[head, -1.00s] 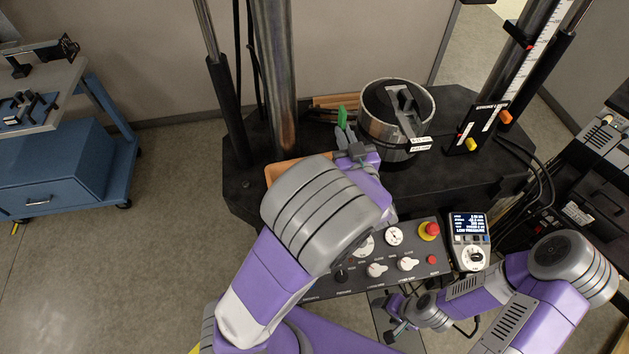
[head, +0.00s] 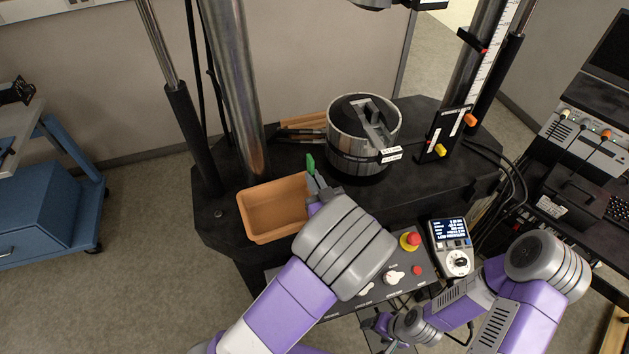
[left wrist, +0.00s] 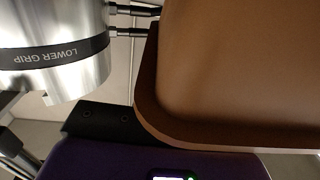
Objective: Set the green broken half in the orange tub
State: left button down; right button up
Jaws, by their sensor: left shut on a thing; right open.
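The green broken half (head: 310,163) is upright in the jaws of my left gripper (head: 316,184), which is shut on it. It appears at the back right corner of the orange tub (head: 272,212); its height above the rim is hard to judge. The tub is open, and the part of its inside that shows is empty; my left wrist hides its right side. In the left wrist view the tub (left wrist: 235,70) fills the right, and neither jaws nor green half can be made out. My right gripper (head: 378,324) is open, low by the control panel.
The lower grip cylinder (head: 345,150) stands just right of the green half and also shows in the left wrist view (left wrist: 50,50). A thick metal column (head: 232,90) rises behind the tub. The panel (head: 385,285) and handset (head: 451,246) lie in front.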

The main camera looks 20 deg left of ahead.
pick_arm(q)
jog(key=shift+f+b, duration=0.5)
jog(key=shift+f, duration=0.1)
jog(key=c, duration=1.2)
grip_release()
jog(key=shift+r, duration=0.1)
jog(key=shift+r+p, duration=0.2)
jog(key=shift+p, duration=0.1)
jog(key=shift+r+p, duration=0.35)
jog(key=shift+r, duration=0.1)
jog(key=v, duration=1.2)
jog(key=shift+d+f, duration=0.15)
jog(key=shift+w, duration=0.1)
